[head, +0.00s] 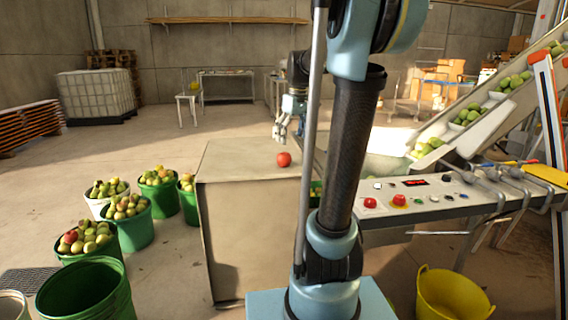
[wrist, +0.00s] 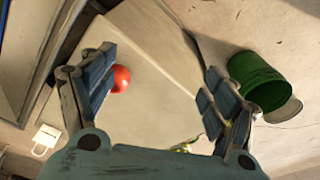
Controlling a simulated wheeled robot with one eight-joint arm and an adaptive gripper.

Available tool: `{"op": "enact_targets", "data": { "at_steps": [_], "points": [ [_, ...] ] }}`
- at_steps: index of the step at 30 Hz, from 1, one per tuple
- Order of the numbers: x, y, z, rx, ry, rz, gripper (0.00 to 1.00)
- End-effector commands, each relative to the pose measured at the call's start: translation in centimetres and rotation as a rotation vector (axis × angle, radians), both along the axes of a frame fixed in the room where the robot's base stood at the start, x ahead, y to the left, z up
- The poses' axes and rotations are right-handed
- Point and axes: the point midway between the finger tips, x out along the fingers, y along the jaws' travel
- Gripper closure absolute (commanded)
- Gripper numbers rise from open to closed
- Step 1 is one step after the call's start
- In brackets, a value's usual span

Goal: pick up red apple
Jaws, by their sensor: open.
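The red apple (head: 284,159) sits on the light top of a box-like table (head: 232,160) in the head view. In the wrist view the red apple (wrist: 121,78) lies close beside the left finger, which hides part of it. My gripper (head: 282,130) hangs above the table top, up and slightly left of the apple in the head view. Whether a finger touches the apple I cannot tell.
Buckets of apples (head: 128,207) and an empty green bucket (head: 85,290) stand at left. A control panel (head: 420,190) with buttons and a conveyor (head: 470,125) carrying green apples are at right. A yellow bucket (head: 452,295) stands at front right. The table top around the apple looks clear.

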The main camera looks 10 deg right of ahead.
Motion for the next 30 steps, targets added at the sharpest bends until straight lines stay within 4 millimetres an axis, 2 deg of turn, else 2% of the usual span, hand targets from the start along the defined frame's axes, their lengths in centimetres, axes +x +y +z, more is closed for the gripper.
{"op": "enact_targets", "data": {
  "at_steps": [1, 6, 9, 13, 20, 30],
  "points": [
    [2.0, -0.2, 0.6, 0.000, 0.000, 0.024, 0.20],
    [7.7, -0.6, 1.9, 0.001, 0.003, 0.116, 0.20],
    [10.5, -0.9, 2.3, 0.004, 0.005, 0.163, 0.20],
    [13.1, -1.1, 2.6, 0.005, 0.005, 0.208, 0.20],
    [15.0, -1.3, 2.2, 0.007, 0.005, 0.242, 0.20],
    [15.5, -0.7, -3.3, 0.006, 0.005, 0.243, 0.20]
  ]
}}
